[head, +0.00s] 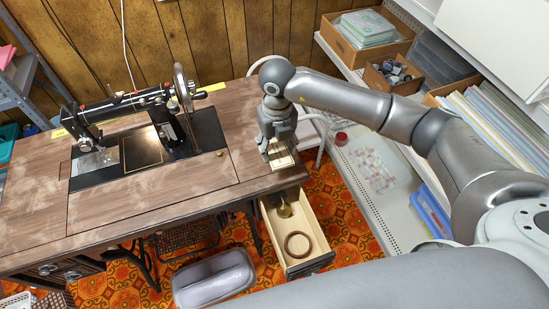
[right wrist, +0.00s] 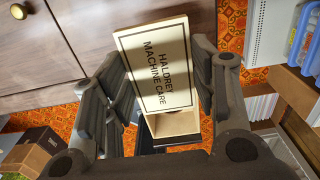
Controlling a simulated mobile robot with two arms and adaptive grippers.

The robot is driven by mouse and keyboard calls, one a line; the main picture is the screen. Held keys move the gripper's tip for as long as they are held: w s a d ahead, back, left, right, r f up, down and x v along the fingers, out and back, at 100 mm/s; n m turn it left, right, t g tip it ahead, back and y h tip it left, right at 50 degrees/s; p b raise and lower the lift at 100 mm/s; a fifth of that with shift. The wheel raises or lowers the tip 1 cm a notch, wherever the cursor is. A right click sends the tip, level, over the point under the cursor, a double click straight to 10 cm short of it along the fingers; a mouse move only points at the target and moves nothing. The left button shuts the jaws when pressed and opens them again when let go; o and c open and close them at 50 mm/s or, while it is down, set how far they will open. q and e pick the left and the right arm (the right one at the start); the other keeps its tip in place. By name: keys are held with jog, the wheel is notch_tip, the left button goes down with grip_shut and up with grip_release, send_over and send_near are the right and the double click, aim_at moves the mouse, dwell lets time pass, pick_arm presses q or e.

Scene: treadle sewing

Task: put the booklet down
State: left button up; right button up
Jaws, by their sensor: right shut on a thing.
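The booklet (right wrist: 160,65) is cream with a dark border and the printed words "HALDREY MACHINE CARE". My right gripper (right wrist: 158,80) is shut on it, with one finger at each side edge in the right wrist view. In the head view the right gripper (head: 277,138) points down with the booklet (head: 281,158) below it, at the right end of the sewing table (head: 215,182). I cannot tell whether the booklet touches the tabletop. An open drawer (head: 320,233) lies below and in front of that end. My left gripper is not in view.
A black sewing machine (head: 140,101) stands in the middle of the table. The drawer holds a brass-coloured object (head: 284,208) and a brown ring (head: 298,244). Shelves with boxes (head: 366,40) stand at the right. A grey bin (head: 213,277) is on the patterned floor.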

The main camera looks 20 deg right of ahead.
aim_at(275, 148)
jog(key=shift+w+f, duration=0.45)
jog(key=shift+f, duration=0.05)
jog(key=shift+w+f+b, duration=0.25)
jog(key=shift+f+b, duration=0.2)
jog(key=shift+b, duration=0.25)
notch_tip(275, 148, down, 3)
jog(key=shift+w+f+b, duration=0.1)
jog(key=shift+w+b, duration=0.05)
jog(key=shift+b, duration=0.9)
jog(key=o, duration=1)
